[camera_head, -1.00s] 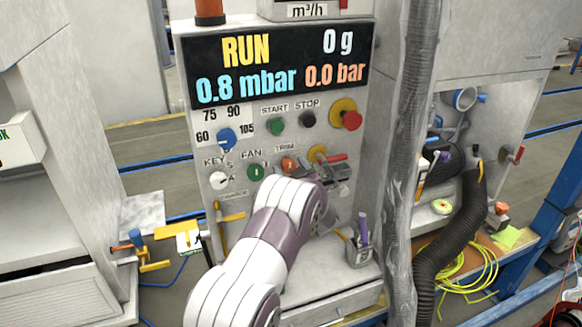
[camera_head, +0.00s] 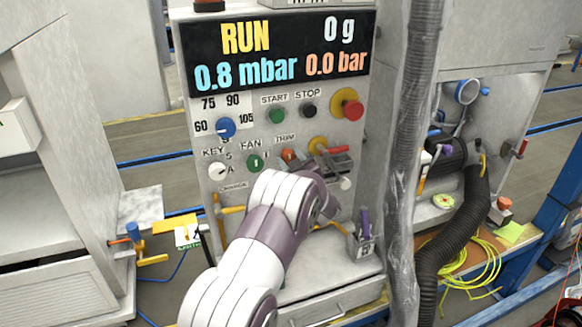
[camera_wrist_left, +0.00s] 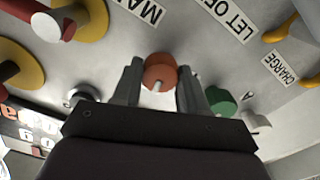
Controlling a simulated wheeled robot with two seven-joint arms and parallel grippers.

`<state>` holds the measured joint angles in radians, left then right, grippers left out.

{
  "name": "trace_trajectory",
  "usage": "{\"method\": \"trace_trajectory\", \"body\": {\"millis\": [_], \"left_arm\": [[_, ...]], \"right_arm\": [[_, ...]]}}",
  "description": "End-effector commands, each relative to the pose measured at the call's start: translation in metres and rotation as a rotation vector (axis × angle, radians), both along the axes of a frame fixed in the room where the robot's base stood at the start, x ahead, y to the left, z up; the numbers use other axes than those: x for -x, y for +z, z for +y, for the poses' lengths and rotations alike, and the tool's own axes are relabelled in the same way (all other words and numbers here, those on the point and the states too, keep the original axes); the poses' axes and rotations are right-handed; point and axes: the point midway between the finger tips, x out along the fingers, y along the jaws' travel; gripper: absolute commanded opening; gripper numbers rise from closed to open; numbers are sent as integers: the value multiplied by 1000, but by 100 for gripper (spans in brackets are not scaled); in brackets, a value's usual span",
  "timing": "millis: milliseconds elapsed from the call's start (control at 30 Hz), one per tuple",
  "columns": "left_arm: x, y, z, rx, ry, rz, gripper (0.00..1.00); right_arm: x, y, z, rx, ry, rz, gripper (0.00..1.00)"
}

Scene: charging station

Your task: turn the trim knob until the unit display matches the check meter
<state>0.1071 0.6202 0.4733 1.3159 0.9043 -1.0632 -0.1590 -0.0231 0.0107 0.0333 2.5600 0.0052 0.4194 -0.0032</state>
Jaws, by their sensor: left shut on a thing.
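The orange trim knob (camera_head: 288,155) is on the grey unit's front panel, under the TRIM label. In the left wrist view the knob (camera_wrist_left: 160,72) sits between the two grey fingers of my left gripper (camera_wrist_left: 160,85), which is shut on it. In the head view my left gripper (camera_head: 303,160) is partly hidden by my wrist. The unit display (camera_head: 278,58) reads RUN, 0 g, 0.8 mbar and 0.0 bar. I cannot make out a check meter reading; a box above the display is cut off by the top edge. My right gripper is not in view.
The red stop button (camera_head: 352,109) is higher right. A grey hose (camera_head: 412,130) hangs right of the panel.

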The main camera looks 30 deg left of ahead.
Motion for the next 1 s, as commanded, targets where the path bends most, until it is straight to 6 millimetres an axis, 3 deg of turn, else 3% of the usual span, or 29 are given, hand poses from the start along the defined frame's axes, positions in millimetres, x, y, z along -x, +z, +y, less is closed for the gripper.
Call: {"method": "trace_trajectory", "body": {"millis": [33,500,1000], "left_arm": [[0,-7,0,24,-1,-31,12],[0,-8,0,309,0,-364,12],[1,-4,0,513,0,-599,12]], "right_arm": [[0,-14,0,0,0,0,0],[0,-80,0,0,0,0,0],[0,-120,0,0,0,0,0]]}}
